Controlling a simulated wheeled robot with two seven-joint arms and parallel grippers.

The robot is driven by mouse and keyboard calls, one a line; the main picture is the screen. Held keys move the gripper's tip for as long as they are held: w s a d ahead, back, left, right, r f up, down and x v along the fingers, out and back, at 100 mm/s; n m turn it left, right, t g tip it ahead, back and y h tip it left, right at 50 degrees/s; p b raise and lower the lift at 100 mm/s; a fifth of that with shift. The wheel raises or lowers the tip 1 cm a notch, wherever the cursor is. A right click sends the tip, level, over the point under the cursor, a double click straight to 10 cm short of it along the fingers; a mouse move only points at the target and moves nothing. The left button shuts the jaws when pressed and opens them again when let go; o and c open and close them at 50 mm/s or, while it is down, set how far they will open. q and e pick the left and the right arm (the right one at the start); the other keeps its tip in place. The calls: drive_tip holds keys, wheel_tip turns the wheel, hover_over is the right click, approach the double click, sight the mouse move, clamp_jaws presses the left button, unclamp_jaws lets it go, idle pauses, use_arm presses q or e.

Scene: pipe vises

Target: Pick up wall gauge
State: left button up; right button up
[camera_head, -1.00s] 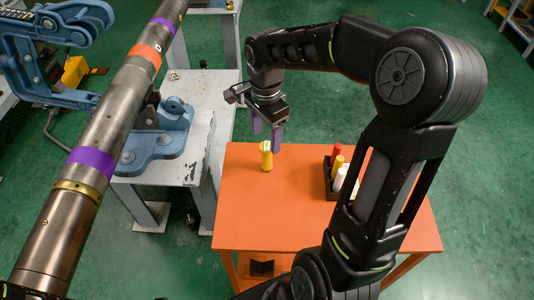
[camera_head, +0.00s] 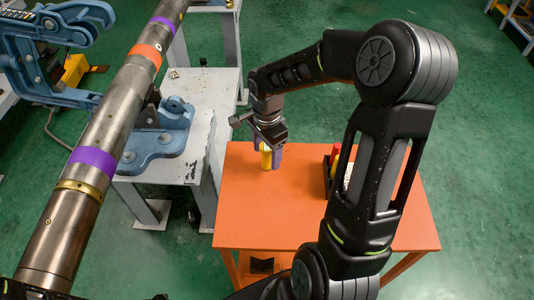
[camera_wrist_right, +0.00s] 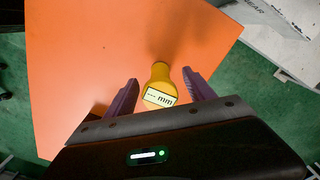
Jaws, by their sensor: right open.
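The wall gauge (camera_head: 266,160) is a small yellow tool standing on the orange table. In the right wrist view the gauge (camera_wrist_right: 160,88) shows a pale display reading "--- mm", and it lies between the two purple fingers. My right gripper (camera_head: 268,153) is open, with one finger on each side of the gauge. In the right wrist view the right gripper (camera_wrist_right: 160,98) has a gap beside the gauge on both sides, so it does not appear to grip it. My left gripper is not in view.
The orange table (camera_head: 265,215) has clear room in front of the gauge. A black holder (camera_head: 328,180) with a red-topped item (camera_head: 336,152) stands to the right, partly behind my arm. A long metal pipe (camera_head: 110,130) rests in blue vises (camera_head: 155,145) at the left.

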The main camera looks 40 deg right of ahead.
drive_tip(key=shift+f, duration=0.35)
idle(0.3)
clamp_jaws()
idle(0.5)
